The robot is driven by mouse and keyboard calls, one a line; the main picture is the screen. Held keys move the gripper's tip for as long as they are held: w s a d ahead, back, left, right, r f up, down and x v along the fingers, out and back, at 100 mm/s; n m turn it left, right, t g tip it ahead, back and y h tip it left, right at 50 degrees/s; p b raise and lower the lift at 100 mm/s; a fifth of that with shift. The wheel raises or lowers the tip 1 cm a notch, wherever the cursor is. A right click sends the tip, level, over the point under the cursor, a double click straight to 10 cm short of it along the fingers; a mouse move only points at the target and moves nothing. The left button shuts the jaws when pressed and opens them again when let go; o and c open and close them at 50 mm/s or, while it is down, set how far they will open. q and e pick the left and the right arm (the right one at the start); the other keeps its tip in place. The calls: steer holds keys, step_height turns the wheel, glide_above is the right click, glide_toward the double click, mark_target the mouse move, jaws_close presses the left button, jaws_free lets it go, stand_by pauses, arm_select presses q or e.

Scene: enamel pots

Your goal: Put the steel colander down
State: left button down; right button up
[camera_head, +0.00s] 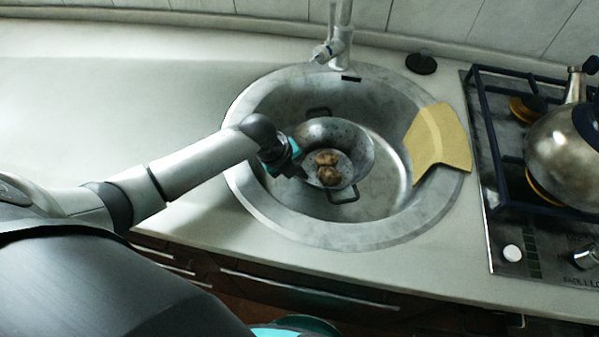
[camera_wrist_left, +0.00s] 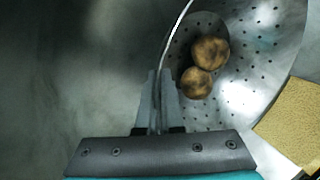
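The steel colander (camera_head: 349,141) is a perforated bowl with dark loop handles, inside the round sink (camera_head: 262,212). It looks tilted, and I cannot tell whether it touches the sink bottom. Two brown potatoes lie in it, one (camera_head: 327,158) behind the other (camera_head: 329,176). My left gripper (camera_head: 297,165) is at the colander's left side. In the left wrist view, the fingers (camera_wrist_left: 160,84) are shut on the rim of the colander (camera_wrist_left: 262,50), with the potatoes to their right. My right gripper is not in view.
A kettle (camera_head: 566,150) sits on the stove at right. The counter (camera_head: 110,95) left of the sink is clear.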

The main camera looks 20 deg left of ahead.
arm_select(q)
steer(key=c, duration=1.5)
jaws_free()
steer(key=o, duration=0.4)
steer(key=shift+o, duration=0.2)
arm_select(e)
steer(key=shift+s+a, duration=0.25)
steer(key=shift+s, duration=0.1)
arm_select(q)
steer(key=p+v, duration=0.4)
steer(key=v, duration=0.8)
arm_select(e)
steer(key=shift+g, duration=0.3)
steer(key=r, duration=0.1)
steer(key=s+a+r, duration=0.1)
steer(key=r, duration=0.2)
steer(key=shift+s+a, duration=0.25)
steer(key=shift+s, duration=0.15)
arm_select(q)
steer(key=shift+r, duration=0.1)
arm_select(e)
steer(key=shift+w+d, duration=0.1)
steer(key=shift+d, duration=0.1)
